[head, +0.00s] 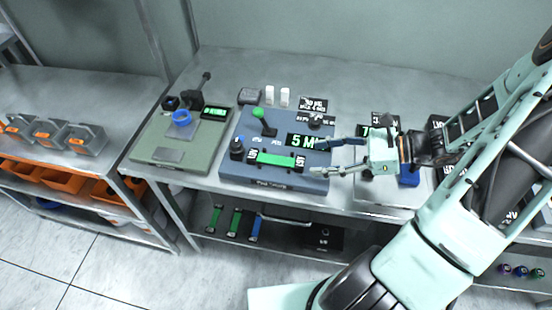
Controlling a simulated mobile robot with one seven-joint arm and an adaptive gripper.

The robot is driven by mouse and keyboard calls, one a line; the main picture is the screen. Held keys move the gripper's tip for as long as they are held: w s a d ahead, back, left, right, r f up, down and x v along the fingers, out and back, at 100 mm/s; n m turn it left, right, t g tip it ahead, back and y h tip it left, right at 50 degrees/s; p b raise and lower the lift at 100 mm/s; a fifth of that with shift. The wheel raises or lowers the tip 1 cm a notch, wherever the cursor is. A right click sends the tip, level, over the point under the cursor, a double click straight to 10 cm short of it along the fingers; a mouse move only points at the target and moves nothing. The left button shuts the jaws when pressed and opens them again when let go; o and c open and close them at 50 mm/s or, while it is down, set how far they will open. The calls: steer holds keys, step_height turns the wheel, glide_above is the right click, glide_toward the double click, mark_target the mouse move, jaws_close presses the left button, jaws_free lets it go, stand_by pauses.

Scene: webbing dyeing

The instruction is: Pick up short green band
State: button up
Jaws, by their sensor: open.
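A green band (275,159) lies across the front of the blue-grey machine (233,176) on the table, between white-marked ends. Two more green bands, a left one (214,219) and a right one (234,222), lie on the dark lower shelf beside a blue band (255,229). I cannot tell for sure which one is the short band. My gripper (315,157) is open and empty, its fingers pointing left over the right edge of the machine. It is to the right of the green band on the machine and apart from it.
The machine has a green-knobbed lever (262,120), a black knob (237,149) and a "5 M" display (301,141). A green scale-like device (150,142) stands left. Grey bins (86,139) and orange bins (64,180) fill the left rack. The table's back is mostly clear.

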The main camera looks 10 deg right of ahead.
steer(key=x, duration=0.5)
steer(key=shift+s+d+f, duration=0.1)
steer(key=shift+s+f, duration=0.15)
steer(key=shift+f, duration=0.05)
steer(key=c, duration=1.4)
steer(key=shift+r, duration=0.1)
steer(key=shift+d+r, duration=0.1)
steer(key=shift+r, duration=0.7)
steer(key=s+d+r, duration=0.3)
steer(key=s+r, duration=0.8)
steer(key=s, duration=0.3)
steer(key=m+t+p, duration=0.1)
steer(key=t+p, duration=0.1)
steer(key=p, duration=0.2)
glide_above(302, 162)
steer(key=s+d, duration=0.2)
steer(key=d, duration=0.2)
steer(key=w+a+m+p, duration=0.1)
steer(key=w, duration=0.3)
steer(key=w+a+t+h+p, duration=0.1)
steer(key=w, duration=0.2)
steer(key=w+f+m+h+p, duration=0.1)
steer(key=w, duration=0.3)
steer(key=shift+w+a+f+m+t, duration=0.1)
steer(key=shift+w+a+m+t, duration=0.2)
steer(key=shift+a, duration=0.1)
